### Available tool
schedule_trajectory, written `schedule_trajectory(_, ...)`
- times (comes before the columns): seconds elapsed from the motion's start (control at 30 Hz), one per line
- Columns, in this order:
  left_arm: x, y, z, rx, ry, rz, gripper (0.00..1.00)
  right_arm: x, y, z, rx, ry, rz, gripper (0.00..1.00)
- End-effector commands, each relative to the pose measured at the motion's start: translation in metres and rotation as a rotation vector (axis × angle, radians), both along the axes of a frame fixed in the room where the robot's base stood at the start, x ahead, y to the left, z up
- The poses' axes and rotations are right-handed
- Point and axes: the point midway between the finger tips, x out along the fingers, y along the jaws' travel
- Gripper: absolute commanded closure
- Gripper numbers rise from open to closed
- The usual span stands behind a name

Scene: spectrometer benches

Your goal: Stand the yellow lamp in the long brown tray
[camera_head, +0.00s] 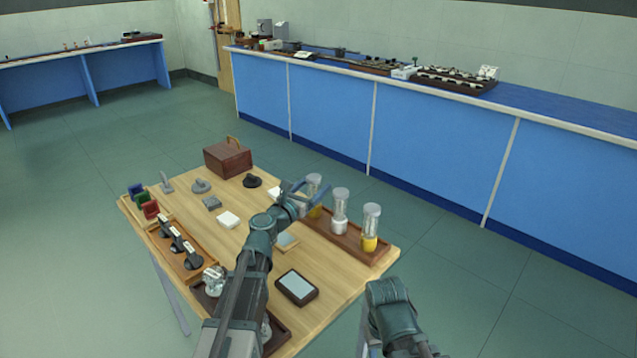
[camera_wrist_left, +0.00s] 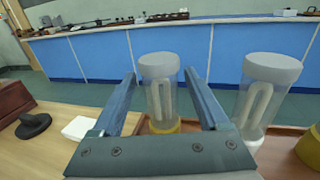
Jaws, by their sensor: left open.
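A clear lamp with a yellow base (camera_head: 315,211) stands upright at the far end of the long brown tray (camera_head: 347,246). My left gripper (camera_head: 296,190) is open close to this lamp. In the left wrist view the lamp (camera_wrist_left: 160,95) shows between the two open fingers (camera_wrist_left: 161,78); I cannot tell whether they touch it. A clear lamp with a whitish base (camera_head: 340,212) stands mid-tray. Another yellow-based lamp (camera_head: 371,230) stands at the near end. My right arm shows at the lower right, but its gripper does not.
The wooden table also holds a brown case (camera_head: 228,158), a white block (camera_head: 228,219), a dark flat device (camera_head: 297,287) and a tray of black items (camera_head: 180,245). My left arm hides part of the table. A long blue bench (camera_head: 440,150) stands behind, across open floor.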

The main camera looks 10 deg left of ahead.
Motion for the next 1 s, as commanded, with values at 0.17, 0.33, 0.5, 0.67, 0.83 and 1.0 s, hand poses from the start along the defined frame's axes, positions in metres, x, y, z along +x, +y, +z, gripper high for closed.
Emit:
schedule_trajectory(0.17,-0.042,0.013,0.000,0.000,0.000,0.001,0.23,0.000,0.000,0.000,0.000,0.000,0.000,0.55)
schedule_trajectory(0.33,-0.067,0.023,0.000,0.000,0.000,0.001,0.23,0.000,0.000,0.000,0.000,0.000,0.000,0.55)
schedule_trajectory(0.5,-0.081,0.029,0.000,0.000,0.000,0.000,0.23,0.000,0.000,0.000,0.000,0.000,0.000,0.55)
schedule_trajectory(0.67,-0.085,0.030,0.000,0.000,0.000,-0.001,0.23,0.000,0.000,0.000,0.000,0.000,0.000,0.55)
schedule_trajectory(0.83,-0.084,0.030,0.000,0.000,0.000,-0.001,0.23,0.000,0.000,0.000,0.000,0.000,0.000,0.55)
schedule_trajectory(1.0,-0.084,0.030,0.000,0.000,0.000,-0.001,0.23,0.000,0.000,0.000,0.000,0.000,0.000,0.55)
